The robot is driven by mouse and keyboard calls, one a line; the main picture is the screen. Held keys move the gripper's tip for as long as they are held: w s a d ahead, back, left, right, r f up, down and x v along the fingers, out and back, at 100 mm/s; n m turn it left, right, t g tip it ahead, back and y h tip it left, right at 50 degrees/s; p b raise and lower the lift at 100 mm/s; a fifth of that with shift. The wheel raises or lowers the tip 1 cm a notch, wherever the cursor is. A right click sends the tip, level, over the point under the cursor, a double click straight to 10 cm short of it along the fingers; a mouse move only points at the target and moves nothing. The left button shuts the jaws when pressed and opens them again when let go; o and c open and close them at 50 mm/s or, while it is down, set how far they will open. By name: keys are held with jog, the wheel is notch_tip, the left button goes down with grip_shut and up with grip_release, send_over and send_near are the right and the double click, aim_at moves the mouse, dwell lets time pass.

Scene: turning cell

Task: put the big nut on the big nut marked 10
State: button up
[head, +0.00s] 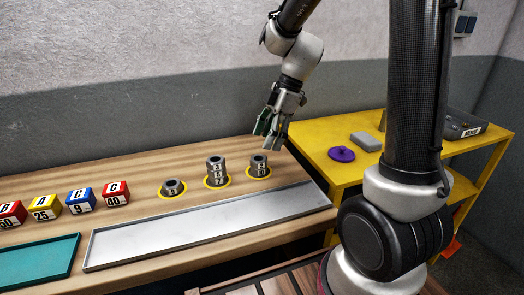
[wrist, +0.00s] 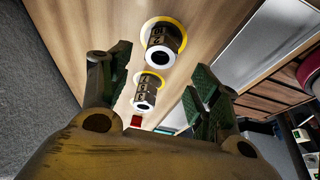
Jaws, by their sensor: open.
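Three groups of dark grey metal nuts stand on yellow rings on the wooden bench. The left group is one low nut (head: 172,187). The middle stack (head: 216,170) is the tallest, with several white marks. The right stack (head: 259,166) looks like two nuts; its marks seem to read 2 above 10, but are small. In the wrist view, the near stack (wrist: 161,36) and a farther stack (wrist: 147,91) show between the fingers. My gripper (head: 265,139) is open and empty, just above the right stack, apart from it. In the wrist view its green-padded fingers (wrist: 158,84) are spread.
A grey metal tray (head: 205,236) lies in front of the nuts. Lettered blocks (head: 81,202) and a teal tray (head: 38,262) are at left. A yellow table (head: 318,140) at right holds a purple lidded thing (head: 342,154) and a grey block (head: 366,142).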

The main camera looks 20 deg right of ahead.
jog(key=v, duration=0.6)
jog(key=s+d+r+m+t+h, duration=0.2)
jog(key=s+d+m, duration=0.3)
jog(key=s+m, duration=0.4)
jog(key=s+d+r+m+t+h, duration=0.2)
jog(key=s+d+m, duration=0.2)
jog(key=s+m, duration=0.5)
jog(key=shift+s+d+r, duration=0.4)
jog(key=shift+s, duration=0.1)
